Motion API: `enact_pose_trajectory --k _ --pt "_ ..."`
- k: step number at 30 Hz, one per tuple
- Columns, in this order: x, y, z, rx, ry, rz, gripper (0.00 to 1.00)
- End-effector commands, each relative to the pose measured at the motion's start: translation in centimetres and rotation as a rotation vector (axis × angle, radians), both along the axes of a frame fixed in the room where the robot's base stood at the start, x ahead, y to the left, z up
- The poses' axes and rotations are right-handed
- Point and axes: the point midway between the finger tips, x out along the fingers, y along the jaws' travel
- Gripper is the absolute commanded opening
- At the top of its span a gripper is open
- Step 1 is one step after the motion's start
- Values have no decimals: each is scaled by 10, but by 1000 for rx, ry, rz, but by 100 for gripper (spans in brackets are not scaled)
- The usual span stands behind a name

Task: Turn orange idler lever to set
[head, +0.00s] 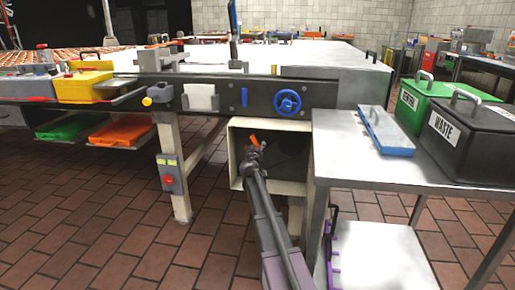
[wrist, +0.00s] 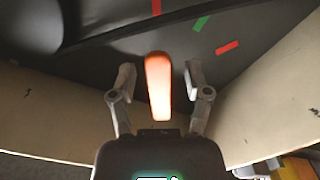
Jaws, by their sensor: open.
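The orange idler lever (wrist: 158,88) stands upright in the middle of the wrist view, between the two open fingers of my gripper (wrist: 159,78). A gap shows on each side of the lever, so neither finger appears to touch it. In the head view the lever (head: 253,139) is a small orange spot at my gripper (head: 257,148), inside a cream open-fronted box (head: 238,172) under the machine. Green (wrist: 201,23) and red (wrist: 228,47) marks show on the dark panel behind the lever. My arm hides part of the box.
The box's pale walls (wrist: 265,100) close in on both sides. A steel table (head: 350,168) with a blue-edged tray (head: 386,132), a green bin (head: 425,105) and a black waste bin (head: 470,140) stands at right. A blue handwheel (head: 288,103) sits above.

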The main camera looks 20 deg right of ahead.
Motion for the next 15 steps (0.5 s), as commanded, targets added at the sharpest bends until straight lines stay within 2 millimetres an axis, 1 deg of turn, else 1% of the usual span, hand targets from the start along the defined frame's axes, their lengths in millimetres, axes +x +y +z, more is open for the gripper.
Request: enact_pose_trajectory --k 8,9,11,12,14,15 --pt "0 0 0 0 0 0 63" --pt "0 0 0 0 0 0 51" --pt "0 0 0 0 0 0 33" --pt "0 0 0 0 0 0 21" --pt "0 0 0 0 0 0 3" --pt "0 0 0 0 0 0 0"
